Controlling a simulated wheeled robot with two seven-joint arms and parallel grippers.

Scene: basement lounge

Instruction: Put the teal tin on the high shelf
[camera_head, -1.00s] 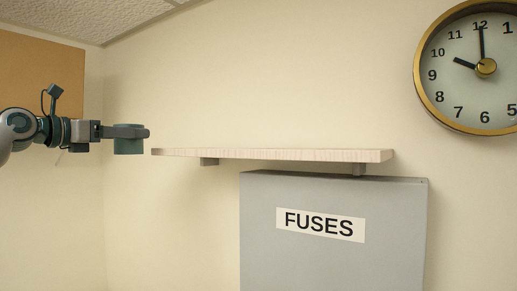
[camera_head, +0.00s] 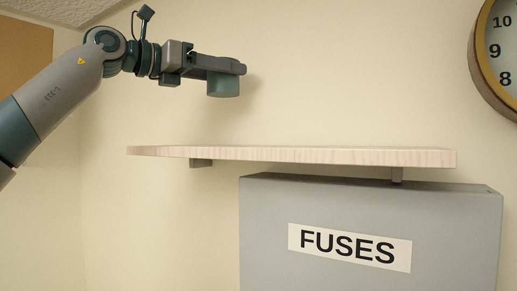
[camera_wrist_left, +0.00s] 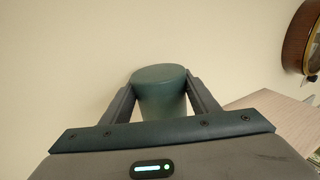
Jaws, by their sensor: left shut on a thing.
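The teal tin (camera_head: 223,88) is a short cylinder held upright in my left gripper (camera_head: 240,68). The gripper is shut on it, with a finger on each side of the tin (camera_wrist_left: 162,90) in the left wrist view. The high shelf (camera_head: 300,155) is a pale wooden board on the wall, with no objects seen on it in the head view. The tin is above the shelf's level, over its left half in the picture, with a clear gap below it. In the left wrist view the shelf (camera_wrist_left: 275,112) shows at the lower right. My right gripper is not in view.
A grey fuse box (camera_head: 270,215) labelled FUSES stands just below the shelf. A wall clock (camera_head: 482,60) hangs at the upper right. A brown board (camera_head: 22,58) is at the far left. The wall above the shelf is otherwise clear.

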